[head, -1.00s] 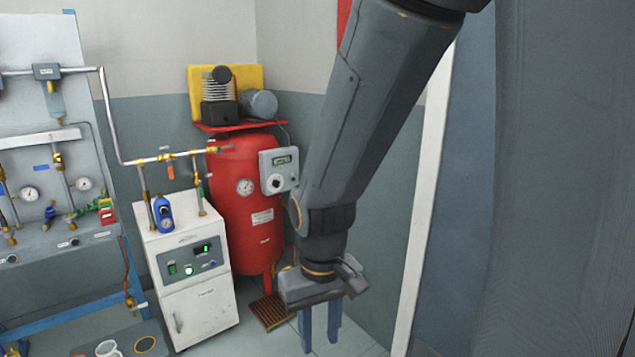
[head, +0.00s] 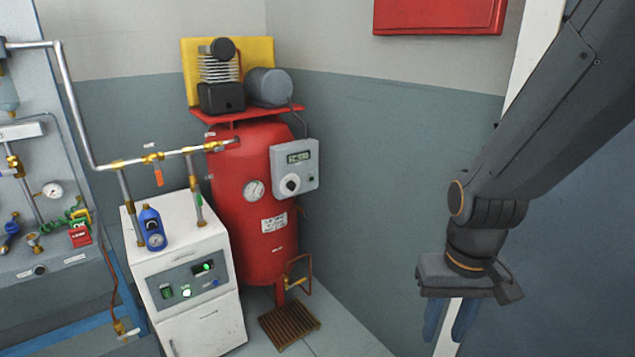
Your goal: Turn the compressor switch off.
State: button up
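The compressor (head: 252,200) is a red upright tank with a pump and motor on top, in the middle of the head view. Its grey control box (head: 308,172) is on the tank's right side, with a small display (head: 298,157) and a round rotary switch (head: 290,184) with a white mark. The switch's setting is too small to read. My gripper (head: 451,322) hangs pointing down at the right, well apart from the box and lower than it. Its two blue-grey fingers show a gap between them, and nothing is seen in it.
A white dryer cabinet (head: 196,322) with a lit display stands left of the tank, pipes above it. A brown slatted grate (head: 289,326) lies on the floor. A red wall box (head: 440,15) hangs upper right. Space between control box and gripper is clear.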

aim_at(291, 185)
jog(key=u, duration=0.25)
jog(key=i, duration=0.9)
jog(key=u, duration=0.45)
